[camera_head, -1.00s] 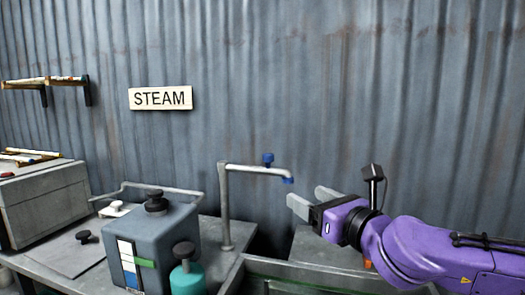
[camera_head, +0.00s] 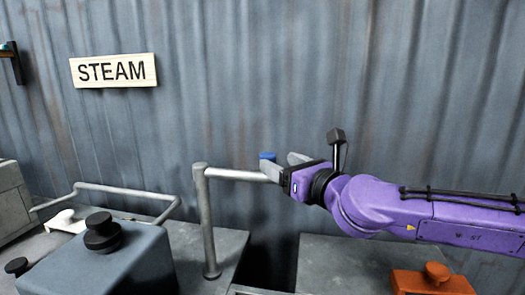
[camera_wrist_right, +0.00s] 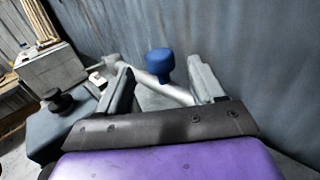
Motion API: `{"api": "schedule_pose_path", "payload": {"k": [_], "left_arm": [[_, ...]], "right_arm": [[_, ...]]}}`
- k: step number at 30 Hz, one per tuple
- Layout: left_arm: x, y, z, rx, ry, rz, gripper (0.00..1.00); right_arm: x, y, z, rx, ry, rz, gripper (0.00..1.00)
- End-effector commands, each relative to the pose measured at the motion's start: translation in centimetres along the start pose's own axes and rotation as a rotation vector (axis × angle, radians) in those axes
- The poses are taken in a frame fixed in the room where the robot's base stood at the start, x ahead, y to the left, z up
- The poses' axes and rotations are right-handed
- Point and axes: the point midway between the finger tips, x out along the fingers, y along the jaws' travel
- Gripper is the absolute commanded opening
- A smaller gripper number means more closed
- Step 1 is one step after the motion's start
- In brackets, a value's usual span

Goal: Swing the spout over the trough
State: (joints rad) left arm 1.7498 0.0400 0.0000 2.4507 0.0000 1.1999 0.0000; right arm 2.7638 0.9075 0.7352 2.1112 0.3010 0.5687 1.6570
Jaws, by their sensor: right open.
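The spout is a grey pipe with an upright post (camera_head: 208,225) and a level arm (camera_head: 238,175) reaching right toward my right gripper. A blue knob (camera_head: 267,156) sits on top of the arm. My right gripper (camera_head: 281,164) is open at the arm's outer end, which it hides in the head view. In the right wrist view, the blue knob (camera_wrist_right: 160,62) and the spout arm (camera_wrist_right: 160,76) show between the two spread fingers; contact cannot be told. Only a sliver of what may be the trough's rim (camera_head: 260,291) shows at the bottom edge. My left gripper is not in view.
A grey-blue box with a black knob (camera_head: 103,236) stands at the lower left, with a bent pipe rail (camera_head: 125,192) behind it. An orange-brown block (camera_head: 432,281) is at the lower right on a grey bench top (camera_head: 340,262). The corrugated wall is close behind.

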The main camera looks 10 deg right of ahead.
Motion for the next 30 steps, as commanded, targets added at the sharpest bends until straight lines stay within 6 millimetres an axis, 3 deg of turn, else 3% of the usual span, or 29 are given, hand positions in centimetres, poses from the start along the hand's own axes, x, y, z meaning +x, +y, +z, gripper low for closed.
{"api": "schedule_pose_path", "payload": {"k": [3,9,20,21,27,30], "left_arm": [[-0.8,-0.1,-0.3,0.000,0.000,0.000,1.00],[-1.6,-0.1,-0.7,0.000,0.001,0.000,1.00],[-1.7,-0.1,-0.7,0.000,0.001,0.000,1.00],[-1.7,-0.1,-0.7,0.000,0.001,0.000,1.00],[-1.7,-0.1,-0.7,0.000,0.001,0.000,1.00],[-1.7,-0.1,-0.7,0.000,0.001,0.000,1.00]], "right_arm": [[3.0,0.1,0.0,-0.002,0.006,0.001,0.67],[6.5,0.0,0.1,-0.001,0.003,-0.001,0.67],[7.6,0.0,0.0,0.000,0.000,0.000,0.67],[7.6,0.0,0.0,0.000,0.000,0.000,0.61],[7.6,0.0,0.0,0.000,0.000,-0.001,0.00],[7.6,0.0,0.0,0.000,0.001,-0.002,0.00]]}}
